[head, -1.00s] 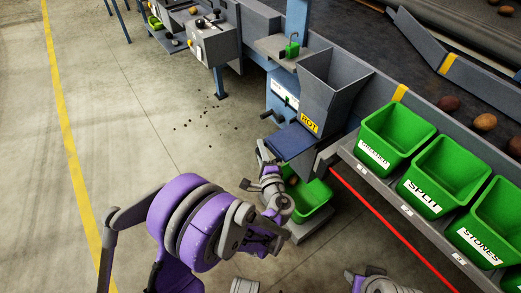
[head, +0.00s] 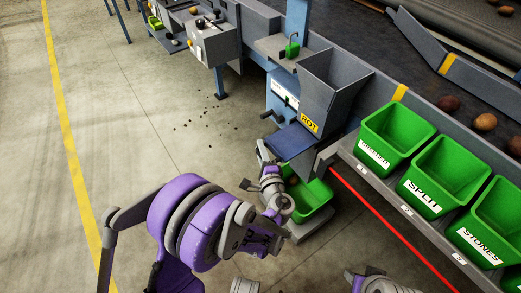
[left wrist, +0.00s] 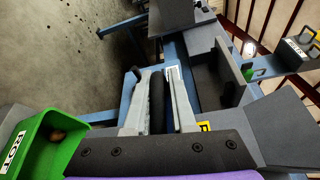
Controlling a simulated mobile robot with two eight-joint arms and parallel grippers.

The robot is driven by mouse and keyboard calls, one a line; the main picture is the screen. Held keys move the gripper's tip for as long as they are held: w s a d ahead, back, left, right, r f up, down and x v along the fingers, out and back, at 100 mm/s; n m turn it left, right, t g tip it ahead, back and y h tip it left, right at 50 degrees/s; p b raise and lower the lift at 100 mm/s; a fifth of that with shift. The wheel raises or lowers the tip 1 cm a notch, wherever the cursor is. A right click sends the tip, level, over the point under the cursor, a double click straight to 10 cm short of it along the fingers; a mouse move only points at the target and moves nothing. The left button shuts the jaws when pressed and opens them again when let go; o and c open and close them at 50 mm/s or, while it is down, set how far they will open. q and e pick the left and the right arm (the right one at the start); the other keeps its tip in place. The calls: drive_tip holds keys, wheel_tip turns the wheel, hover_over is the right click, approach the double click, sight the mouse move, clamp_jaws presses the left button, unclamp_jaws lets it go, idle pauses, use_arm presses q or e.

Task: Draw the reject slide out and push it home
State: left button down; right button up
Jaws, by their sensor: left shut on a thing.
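The reject slide is a blue plate (head: 292,141) that juts out below the grey hopper marked ROT (head: 318,90) in the head view. My left gripper (head: 262,147) is at the slide's outer edge. In the left wrist view its two grey fingers (left wrist: 159,100) are on either side of a dark bar, the slide's handle (left wrist: 157,88), and it is shut on that bar. The fingers hide part of the handle. Part of my right arm, with what looks like its gripper (head: 368,280), shows at the bottom edge; its fingers are not clear.
A green bin (head: 312,197) stands low under the slide, beside my left forearm; it shows as ROT in the left wrist view (left wrist: 38,128). Green bins marked SPLIT (head: 440,168) and STONES (head: 490,215) line the shelf at right. The floor at left is clear.

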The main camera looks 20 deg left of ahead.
sight(289, 132)
use_arm(q)
drive_tip(key=shift+s+f, duration=0.1)
drive_tip(key=shift+f, duration=0.15)
drive_tip(key=w+d, duration=0.2)
drive_tip(key=w, duration=0.1)
drive_tip(key=w+d, duration=0.5)
drive_tip(key=w, duration=0.1)
drive_tip(key=shift+w+d, duration=0.3)
drive_tip(key=shift+d, duration=0.1)
drive_tip(key=c, duration=1.2)
unclamp_jaws()
drive_tip(key=o, duration=0.4)
drive_tip(key=shift+w, duration=0.15)
drive_tip(key=shift+c, duration=0.2)
drive_tip(key=shift+r, duration=0.1)
drive_tip(key=shift+a, duration=0.1)
